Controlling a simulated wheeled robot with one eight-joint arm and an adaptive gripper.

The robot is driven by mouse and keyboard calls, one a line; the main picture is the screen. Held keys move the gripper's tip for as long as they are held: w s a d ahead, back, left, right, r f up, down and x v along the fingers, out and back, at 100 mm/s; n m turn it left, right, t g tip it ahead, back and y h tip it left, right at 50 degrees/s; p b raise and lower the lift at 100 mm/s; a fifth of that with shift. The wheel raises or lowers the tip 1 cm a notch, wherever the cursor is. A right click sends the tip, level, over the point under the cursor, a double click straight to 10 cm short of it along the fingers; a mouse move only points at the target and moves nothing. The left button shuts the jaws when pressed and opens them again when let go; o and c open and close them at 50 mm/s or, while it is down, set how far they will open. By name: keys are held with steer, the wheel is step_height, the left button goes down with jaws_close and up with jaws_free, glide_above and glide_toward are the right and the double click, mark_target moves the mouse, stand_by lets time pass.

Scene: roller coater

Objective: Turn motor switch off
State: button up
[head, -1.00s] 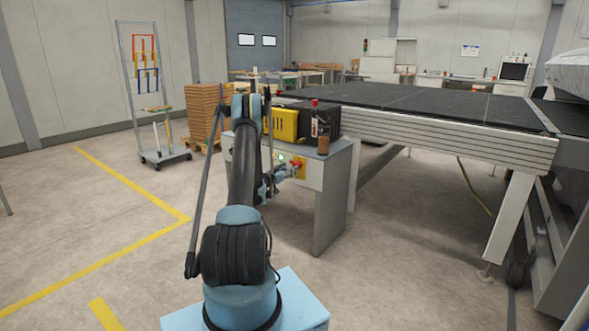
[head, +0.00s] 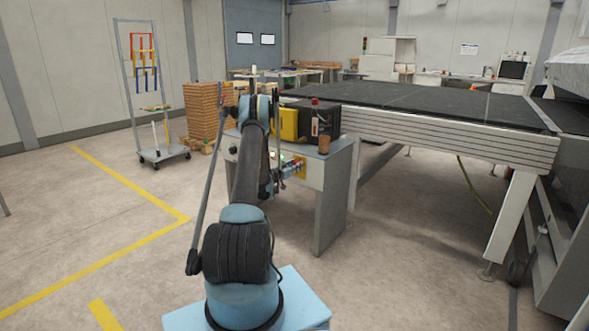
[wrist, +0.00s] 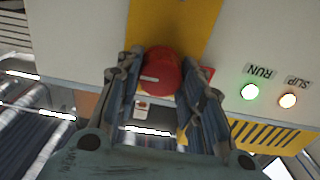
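The motor switch is a round red knob (wrist: 162,72) with a white mark, on a yellow plate (wrist: 172,18) on a light panel in the wrist view. My gripper (wrist: 163,60) has one finger on each side of the knob. The fingers look parted with narrow gaps; contact is unclear. In the head view, my gripper (head: 290,170) is at the front of the light control cabinet (head: 322,172), by the yellow plate (head: 302,166). My arm and gripper largely hide the knob there.
A green lit RUN lamp (wrist: 250,92) and a warm lit SLIP lamp (wrist: 288,100) are right of the knob. A brown cup (head: 324,144) stands on the cabinet. The long dark conveyor table (head: 440,105) is behind.

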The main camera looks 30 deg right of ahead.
steer(key=shift+w+n, duration=0.1)
steer(key=shift+n, duration=0.3)
steer(key=shift+w+a+f+n, duration=0.1)
steer(key=shift+n, duration=2.75)
steer(key=shift+w+a+f+n, duration=0.1)
steer(key=shift+n, duration=2.8)
steer(key=shift+w+a+n, duration=0.1)
steer(key=shift+n, duration=2.75)
steer(key=o, duration=1.1)
steer(key=shift+f, duration=0.1)
steer(key=shift+c, duration=0.2)
steer(key=shift+s+d, duration=0.1)
